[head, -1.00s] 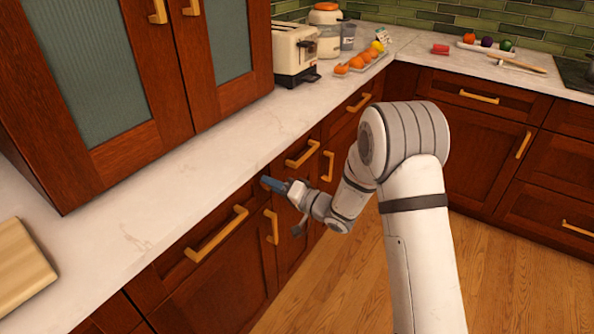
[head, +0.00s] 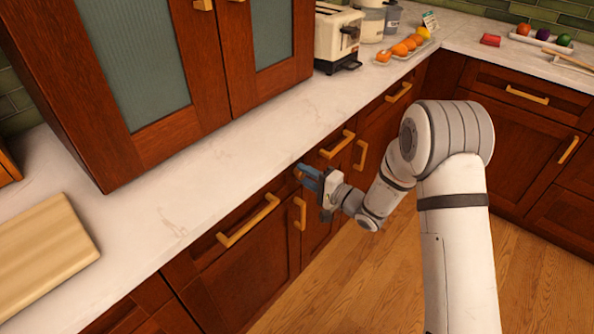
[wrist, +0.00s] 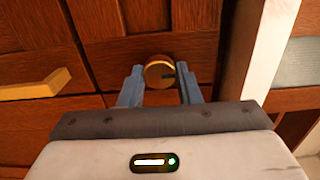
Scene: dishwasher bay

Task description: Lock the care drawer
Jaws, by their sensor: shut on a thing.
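A round brass knob (wrist: 158,72) with a dark mark at its right side sits on a red-brown wooden front (wrist: 125,60) in the wrist view. My gripper (wrist: 160,88) is shut on this knob, with one blue finger on each side. In the head view my gripper (head: 306,176) is at the cabinet front just under the counter edge, between two brass bar handles, and it mostly hides the knob. The fronts around it look closed. No label shows, so I cannot tell the care drawer by name.
The pale counter (head: 190,205) overhangs the fronts. Bar handles (head: 248,222) stick out close to my gripper, and one shows in the wrist view (wrist: 32,86). A wall cabinet (head: 150,80), a cutting board (head: 45,255) and a toaster (head: 338,38) are on the counter. The wooden floor is clear.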

